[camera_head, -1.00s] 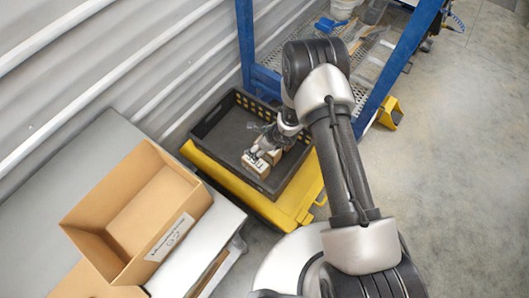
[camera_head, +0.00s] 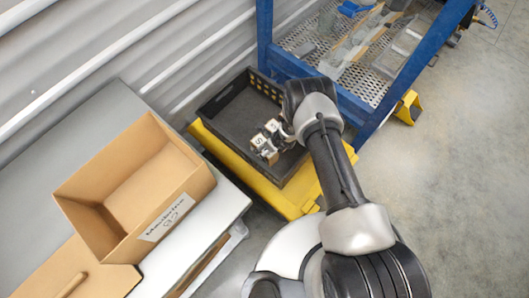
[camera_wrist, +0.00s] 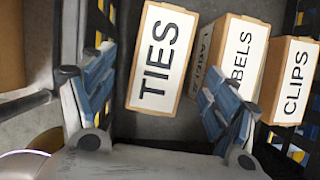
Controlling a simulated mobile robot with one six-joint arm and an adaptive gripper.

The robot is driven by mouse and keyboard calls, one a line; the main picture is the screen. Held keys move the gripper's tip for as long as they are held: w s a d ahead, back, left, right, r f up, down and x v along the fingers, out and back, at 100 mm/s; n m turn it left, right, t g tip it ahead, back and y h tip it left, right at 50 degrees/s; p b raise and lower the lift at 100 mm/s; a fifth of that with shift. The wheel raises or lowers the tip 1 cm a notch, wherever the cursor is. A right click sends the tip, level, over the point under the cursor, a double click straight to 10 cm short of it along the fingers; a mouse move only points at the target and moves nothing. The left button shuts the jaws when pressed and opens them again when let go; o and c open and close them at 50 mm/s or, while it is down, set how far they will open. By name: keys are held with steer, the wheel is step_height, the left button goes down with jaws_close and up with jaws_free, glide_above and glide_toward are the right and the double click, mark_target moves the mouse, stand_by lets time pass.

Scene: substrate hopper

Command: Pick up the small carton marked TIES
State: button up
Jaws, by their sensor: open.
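The small carton marked TIES (camera_wrist: 158,58) lies in a black crate (camera_head: 215,95), its white label facing the wrist camera. In the wrist view my gripper (camera_wrist: 157,95) is open, with one blue-padded finger to the left and one to the right. The TIES carton is ahead of the gap between the fingers, and I cannot tell if they touch it. In the head view the cartons show small in the crate beside my gripper (camera_head: 274,140), which my arm partly hides.
A LABELS carton (camera_wrist: 238,50) and a CLIPS carton (camera_wrist: 292,80) stand close to the right of TIES. The crate sits on a yellow base (camera_head: 295,203). A blue rack (camera_head: 264,35) stands behind it. An open cardboard box (camera_head: 160,185) is on the grey surface at left.

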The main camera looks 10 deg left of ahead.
mark_target(259, 139)
steer(key=b+x, duration=0.3)
steer(key=x, duration=0.1)
steer(key=shift+f, duration=0.15)
steer(key=shift+w+a+f+b, duration=0.15)
steer(key=shift+a+f+b, duration=0.1)
steer(key=shift+f+b, duration=0.15)
steer(key=shift+f, duration=0.25)
steer(key=shift+c, duration=0.4)
steer(key=c, duration=1.2)
